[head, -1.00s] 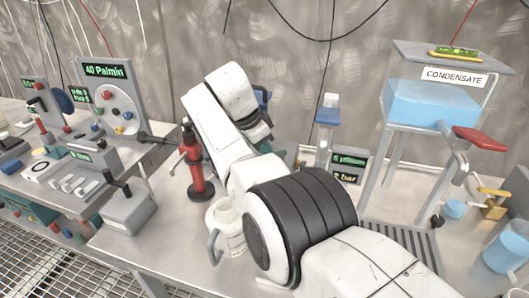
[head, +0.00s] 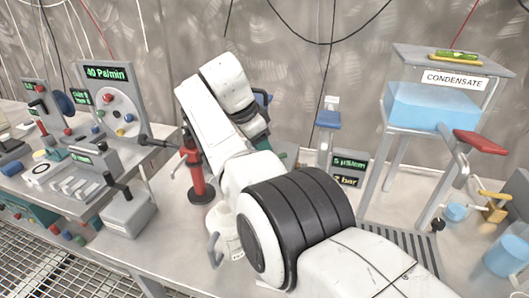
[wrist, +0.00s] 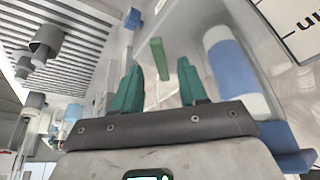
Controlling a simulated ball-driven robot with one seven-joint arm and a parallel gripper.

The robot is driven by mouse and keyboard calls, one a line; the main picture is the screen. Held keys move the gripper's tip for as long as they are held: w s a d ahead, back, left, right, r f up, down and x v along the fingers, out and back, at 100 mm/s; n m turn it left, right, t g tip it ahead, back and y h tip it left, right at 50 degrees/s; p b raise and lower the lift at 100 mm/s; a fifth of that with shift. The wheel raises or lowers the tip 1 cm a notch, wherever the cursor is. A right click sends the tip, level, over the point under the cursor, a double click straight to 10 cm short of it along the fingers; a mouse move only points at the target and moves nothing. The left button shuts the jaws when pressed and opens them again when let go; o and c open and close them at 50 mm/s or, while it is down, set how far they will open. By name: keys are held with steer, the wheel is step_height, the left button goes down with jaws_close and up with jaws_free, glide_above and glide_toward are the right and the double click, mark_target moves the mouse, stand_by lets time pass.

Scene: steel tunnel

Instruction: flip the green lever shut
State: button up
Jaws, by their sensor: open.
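A narrow green bar, which looks like the green lever (wrist: 158,60), shows in the wrist view just beyond and between my fingertips. My gripper (wrist: 161,78) is open, with a teal finger on each side and a gap between them. The bar appears apart from both fingers. In the head view my white arm hides most of the area around the lever, and I cannot make the lever out there. I cannot tell the lever's exact angle.
A blue and white cylinder (wrist: 235,68) is close to my right finger in the wrist view. In the head view, a red stand (head: 196,172) and white jug (head: 222,222) stand beside my arm. The condensate tank (head: 430,108) is at the right.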

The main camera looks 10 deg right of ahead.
steer(key=v, duration=0.8)
